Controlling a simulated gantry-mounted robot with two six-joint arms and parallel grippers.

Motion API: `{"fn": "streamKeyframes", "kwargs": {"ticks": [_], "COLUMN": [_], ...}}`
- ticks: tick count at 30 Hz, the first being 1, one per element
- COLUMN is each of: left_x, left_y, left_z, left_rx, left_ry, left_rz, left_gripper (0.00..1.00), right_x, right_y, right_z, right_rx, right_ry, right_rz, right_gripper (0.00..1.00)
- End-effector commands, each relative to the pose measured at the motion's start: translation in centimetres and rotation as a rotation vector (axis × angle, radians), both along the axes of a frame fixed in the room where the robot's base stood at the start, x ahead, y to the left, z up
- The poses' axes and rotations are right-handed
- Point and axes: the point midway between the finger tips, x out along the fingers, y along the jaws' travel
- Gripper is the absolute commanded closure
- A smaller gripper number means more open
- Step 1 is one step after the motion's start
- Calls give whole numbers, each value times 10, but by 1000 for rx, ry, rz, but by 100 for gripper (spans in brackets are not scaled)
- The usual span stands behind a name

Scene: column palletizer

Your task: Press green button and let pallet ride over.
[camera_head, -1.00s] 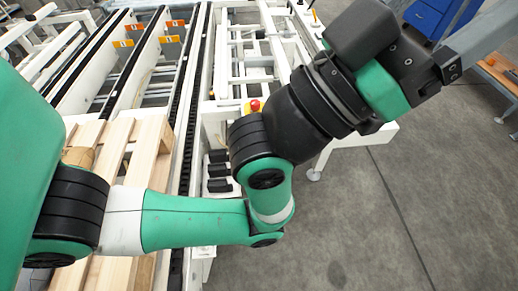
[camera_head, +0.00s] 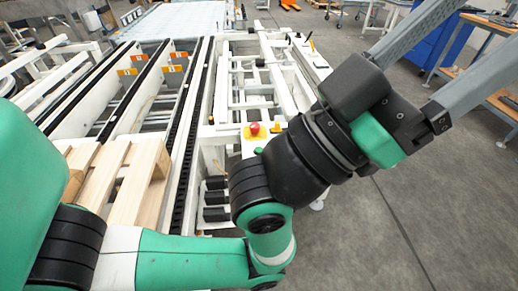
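The wooden pallet (camera_head: 132,185) lies on the conveyor at the left, partly hidden behind my green arm. A red button (camera_head: 254,128) on a yellow base stands on the machine frame near the middle, with a small orange-yellow part (camera_head: 276,128) beside it. My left gripper (camera_head: 465,45) is at the upper right, pointing away from the buttons, over the floor. Its two long grey fingers are spread apart with nothing visible between them; their tips run to the picture's edge. My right gripper does not show.
White conveyor rails with a black chain (camera_head: 193,125) run away from me. Orange number tags (camera_head: 127,72) are on the left rails. A pale flat surface (camera_head: 175,18) lies at the far end. A blue cabinet (camera_head: 425,35) and wooden-topped bench (camera_head: 485,85) stand right. Grey floor (camera_head: 420,210) is open.

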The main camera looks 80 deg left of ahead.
Motion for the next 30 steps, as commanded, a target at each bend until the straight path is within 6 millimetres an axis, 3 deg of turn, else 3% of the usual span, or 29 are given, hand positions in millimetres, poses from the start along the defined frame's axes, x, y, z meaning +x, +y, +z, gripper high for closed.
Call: {"fn": "streamKeyframes", "kwargs": {"ticks": [1, 11, 30], "left_x": [0, 0, 0], "left_y": [0, 0, 0], "left_z": [-1, -1, -1], "left_rx": [0, 0, 0], "left_ry": [0, 0, 0], "left_rz": [0, 0, 0], "left_gripper": [42, 100, 100], "right_x": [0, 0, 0], "right_y": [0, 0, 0], "right_z": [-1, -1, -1], "right_rx": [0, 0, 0], "right_ry": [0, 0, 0], "right_rz": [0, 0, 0], "right_gripper": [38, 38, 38]}}
